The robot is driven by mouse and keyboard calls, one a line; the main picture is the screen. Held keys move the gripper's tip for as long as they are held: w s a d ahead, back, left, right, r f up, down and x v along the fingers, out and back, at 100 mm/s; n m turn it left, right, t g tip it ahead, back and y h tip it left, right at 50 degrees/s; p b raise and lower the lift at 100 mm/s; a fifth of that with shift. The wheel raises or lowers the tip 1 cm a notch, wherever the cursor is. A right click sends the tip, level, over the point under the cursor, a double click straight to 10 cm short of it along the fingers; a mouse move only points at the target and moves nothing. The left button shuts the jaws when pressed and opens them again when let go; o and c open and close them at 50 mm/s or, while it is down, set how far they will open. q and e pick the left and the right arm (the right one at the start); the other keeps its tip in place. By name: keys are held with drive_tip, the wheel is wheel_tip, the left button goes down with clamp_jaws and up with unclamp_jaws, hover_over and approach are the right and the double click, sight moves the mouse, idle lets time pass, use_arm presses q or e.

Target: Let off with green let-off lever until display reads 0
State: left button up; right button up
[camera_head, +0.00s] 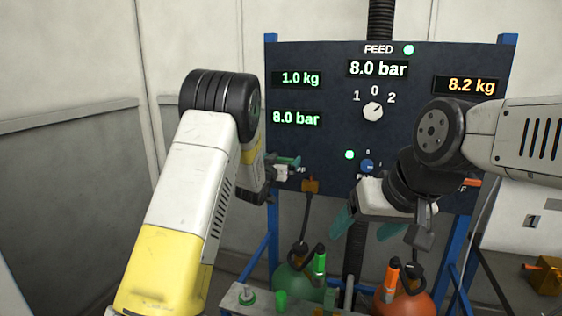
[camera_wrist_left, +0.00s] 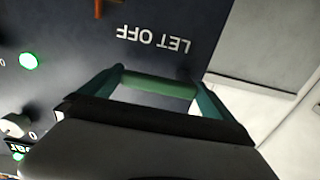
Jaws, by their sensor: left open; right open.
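The dark panel (camera_head: 325,110) carries green displays at left reading 1.0 kg (camera_head: 298,79) and 8.0 bar (camera_head: 297,118). A green lever (camera_head: 288,161) shows at the panel's lower left, partly hidden by my left gripper (camera_head: 283,172). In the left wrist view, the green lever bar (camera_wrist_left: 155,84) lies across the space between the open teal fingers of my left gripper (camera_wrist_left: 158,90); I cannot tell whether they touch it. The upside-down LET OFF label (camera_wrist_left: 153,38) is beside it. My right gripper (camera_head: 368,226) is open and empty, below the panel's middle.
The FEED display (camera_head: 377,68) reads 8.0 bar, above a white selector knob (camera_head: 373,111). An orange display (camera_head: 468,85) reads 8.2 kg. A green bottle (camera_head: 293,283) and an orange bottle (camera_head: 400,298) stand below. Blue posts (camera_head: 271,235) frame the panel.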

use_arm(q)
drive_tip(key=c, duration=1.8)
drive_tip(key=shift+o, duration=0.2)
drive_tip(key=n, duration=0.1)
drive_tip(key=r+n, duration=0.1)
drive_tip(key=n, duration=0.2)
drive_tip(key=shift+a+r+n, duration=0.25)
drive_tip(key=shift+r+n, duration=0.05)
drive_tip(key=n, duration=0.3)
drive_tip(key=a+r+n, duration=0.1)
drive_tip(key=shift+w+r+n, duration=0.1)
drive_tip(key=shift+w+n, duration=0.1)
drive_tip(key=shift+n, duration=0.1)
drive_tip(key=n, duration=0.3)
drive_tip(key=a+n, duration=0.1)
drive_tip(key=shift+w+a+r, duration=0.1)
drive_tip(key=shift+w+r, duration=0.1)
drive_tip(key=shift+r, duration=0.1)
drive_tip(key=shift+w+a+r+n, duration=0.1)
drive_tip(key=shift+a+n, duration=0.2)
drive_tip(key=shift+n, duration=0.9)
drive_tip(key=shift+w+a+n, duration=0.1)
drive_tip(key=shift+a+n, duration=0.2)
drive_tip(key=shift+n, duration=0.9)
